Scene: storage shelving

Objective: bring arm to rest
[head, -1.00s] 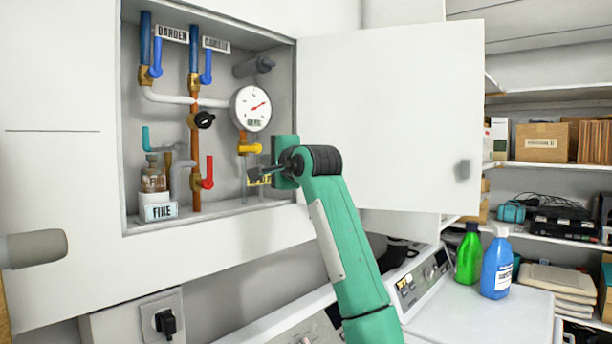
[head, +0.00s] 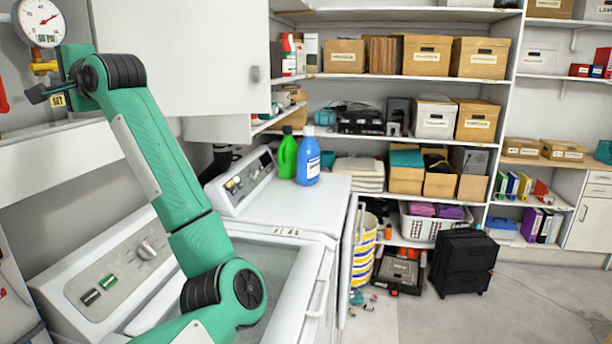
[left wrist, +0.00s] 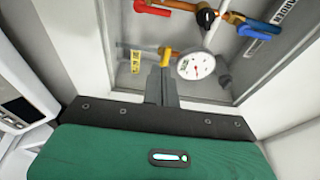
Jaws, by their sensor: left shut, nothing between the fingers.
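My left arm, green with black joints, comes up from the bottom left in the head view. My left gripper (head: 38,94) is at the open wall cabinet, just below the round pressure gauge (head: 41,22) and its yellow valve handle (head: 44,68). In the left wrist view my gripper's dark fingers (left wrist: 161,86) are together and empty, pointing into the cabinet. My right gripper is in neither view.
The white cabinet door (head: 180,55) stands open right of the gripper. Below are a washing machine (head: 115,262) and another white machine carrying green (head: 288,155) and blue (head: 308,160) bottles. Shelves with boxes (head: 427,55) stand behind. The floor (head: 530,300) at right is clear.

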